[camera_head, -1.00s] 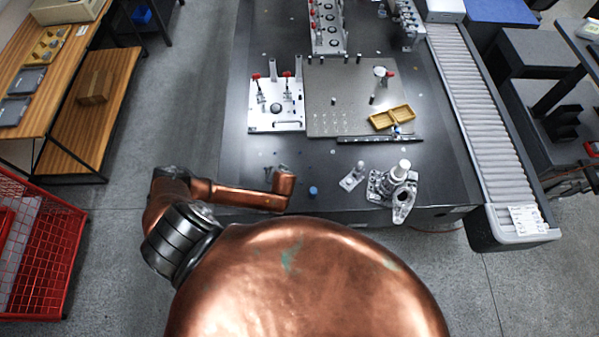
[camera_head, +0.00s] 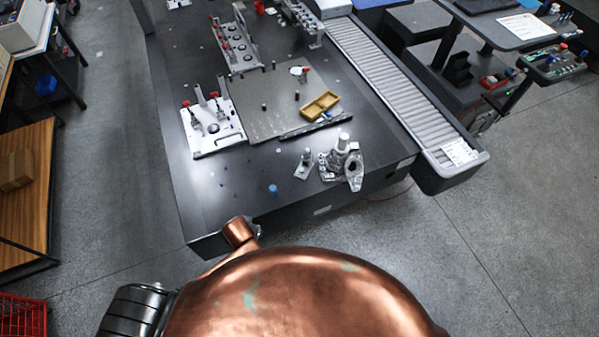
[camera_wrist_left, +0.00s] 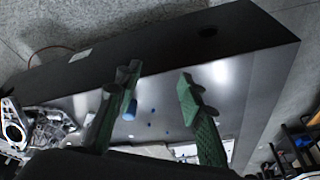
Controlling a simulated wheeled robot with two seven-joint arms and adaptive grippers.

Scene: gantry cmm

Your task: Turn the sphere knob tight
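I cannot make out the sphere knob with certainty. A small dark round part (camera_head: 213,128) sits on the white fixture plate (camera_head: 203,144), between red-tipped clamps, and may be the knob. My left gripper (camera_wrist_left: 157,88) shows in the left wrist view with its two green-padded fingers apart and nothing between them. It is over the near part of the dark table (camera_wrist_left: 250,50). A blue cylinder (camera_wrist_left: 130,110) shows beside one finger; I cannot tell whether they touch. In the head view my left gripper is hidden, and only copper arm links show. My right gripper is not in view.
Grey metal castings (camera_head: 341,163) stand near the table's front edge, with a small blue piece (camera_head: 273,190) to their left. A yellow tray (camera_head: 320,106) lies on the grey plate (camera_head: 268,100). A roller conveyor (camera_head: 385,80) borders the table's right side. Floor is clear at front right.

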